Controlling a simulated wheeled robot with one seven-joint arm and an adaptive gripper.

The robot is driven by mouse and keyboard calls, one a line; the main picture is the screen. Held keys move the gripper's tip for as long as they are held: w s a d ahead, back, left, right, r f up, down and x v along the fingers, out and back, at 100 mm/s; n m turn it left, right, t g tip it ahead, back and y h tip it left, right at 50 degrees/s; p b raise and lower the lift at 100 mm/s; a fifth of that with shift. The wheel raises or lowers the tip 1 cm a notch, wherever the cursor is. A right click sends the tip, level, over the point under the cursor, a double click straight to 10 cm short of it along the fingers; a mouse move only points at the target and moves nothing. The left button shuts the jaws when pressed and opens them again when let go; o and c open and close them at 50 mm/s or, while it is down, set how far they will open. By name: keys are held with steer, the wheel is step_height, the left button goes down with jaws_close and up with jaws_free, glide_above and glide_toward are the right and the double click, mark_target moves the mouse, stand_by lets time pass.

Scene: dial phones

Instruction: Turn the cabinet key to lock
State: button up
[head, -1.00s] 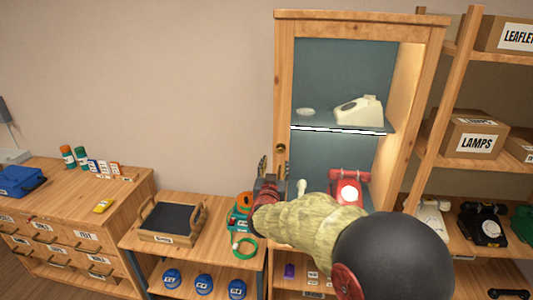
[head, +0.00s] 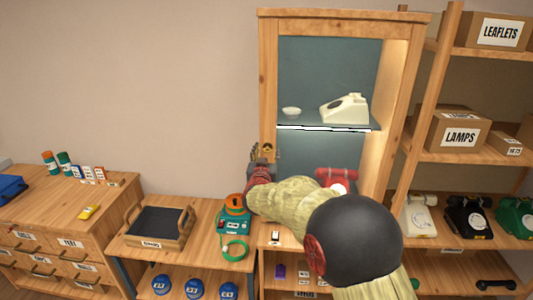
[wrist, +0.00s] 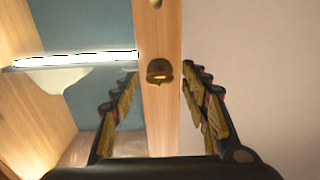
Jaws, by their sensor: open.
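The cabinet (head: 268,80) stands open-fronted, with pale wood posts and a blue-grey back. A small brass key or lock fitting (head: 267,148) is on its left post; it also shows in the wrist view as a rounded brass piece (wrist: 159,71). I cannot tell its turn angle. My gripper (head: 260,155) is at this post, in front of the fitting. In the wrist view my gripper (wrist: 162,95) is open, with one finger on each side of the post and the brass piece between them, apart from both. Nothing is held.
A cream phone (head: 345,109) and small white dish (head: 291,111) sit on the lit shelf. A red phone (head: 337,177) is below, partly behind my arm. A teal device (head: 234,220) with a green cord and a tray (head: 157,228) stand left. Shelving with phones is right.

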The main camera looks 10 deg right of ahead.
steer(key=shift+c, duration=0.8)
steer(key=c, duration=1)
steer(key=shift+o, duration=0.2)
steer(key=shift+r+n+p, duration=0.1)
steer(key=shift+n+p, duration=0.2)
steer(key=shift+p, duration=0.2)
steer(key=n+p, duration=0.2)
steer(key=p, duration=0.1)
steer(key=shift+r+n, duration=0.1)
steer(key=shift+n, duration=0.3)
steer(key=n+p, duration=0.5)
steer(key=shift+a, duration=0.15)
steer(key=n+p, duration=0.2)
steer(key=n, duration=0.1)
steer(key=n+p, duration=0.2)
steer(key=shift+f+n, duration=0.2)
steer(key=shift+n, duration=0.2)
steer(key=shift+f+n+p, duration=0.15)
steer(key=shift+n+p, duration=0.75)
steer(key=shift+n, duration=1)
